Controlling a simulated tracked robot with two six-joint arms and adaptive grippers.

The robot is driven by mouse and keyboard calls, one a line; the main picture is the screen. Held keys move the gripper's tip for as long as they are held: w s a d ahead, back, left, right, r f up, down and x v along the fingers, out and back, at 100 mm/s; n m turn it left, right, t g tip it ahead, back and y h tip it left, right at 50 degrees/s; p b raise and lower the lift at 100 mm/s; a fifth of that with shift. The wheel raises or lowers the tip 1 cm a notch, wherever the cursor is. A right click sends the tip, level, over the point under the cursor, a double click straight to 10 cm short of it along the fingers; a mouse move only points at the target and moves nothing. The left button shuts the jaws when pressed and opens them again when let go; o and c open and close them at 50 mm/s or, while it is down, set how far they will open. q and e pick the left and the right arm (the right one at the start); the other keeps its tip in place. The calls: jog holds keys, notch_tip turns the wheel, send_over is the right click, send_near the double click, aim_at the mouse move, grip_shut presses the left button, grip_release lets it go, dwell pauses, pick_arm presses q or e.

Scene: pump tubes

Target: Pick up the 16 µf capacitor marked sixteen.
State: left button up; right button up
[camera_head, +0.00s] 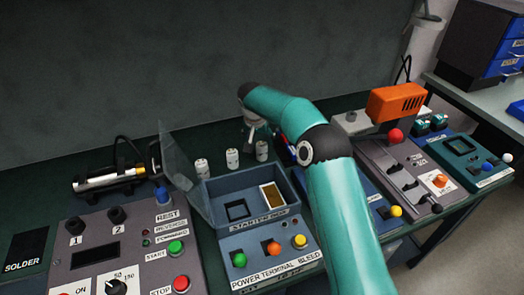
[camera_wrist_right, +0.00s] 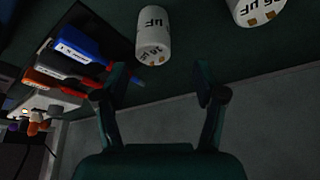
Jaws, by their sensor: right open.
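Three white cylindrical capacitors stand in a row behind the blue terminal box: a left one (camera_head: 202,168), a middle one (camera_head: 233,158) and a right one (camera_head: 262,150). Their numbers are too small to read in the head view. My right gripper (camera_head: 251,139) is just behind and above the right part of the row. In the right wrist view my right gripper (camera_wrist_right: 161,82) is open and empty. Another capacitor (camera_wrist_right: 256,10) is cut off at the top right. My left gripper is out of view.
The terminal box (camera_head: 245,194) has a raised clear lid (camera_head: 181,160) beside the left capacitor. A grey control panel (camera_head: 135,245) stands at the left and an orange-topped device (camera_head: 396,102) at the right. Blue and red handled tools (camera_wrist_right: 78,50) lie near the gripper.

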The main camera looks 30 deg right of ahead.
aim_at(262, 145)
jog(key=f, duration=0.2)
jog(key=d+f+p, duration=0.1)
jog(key=f, duration=0.1)
jog(key=shift+w+d+f, duration=0.15)
jog(key=shift+d+f, duration=0.05)
jog(key=shift+f, duration=0.3)
jog(key=c, duration=1.3)
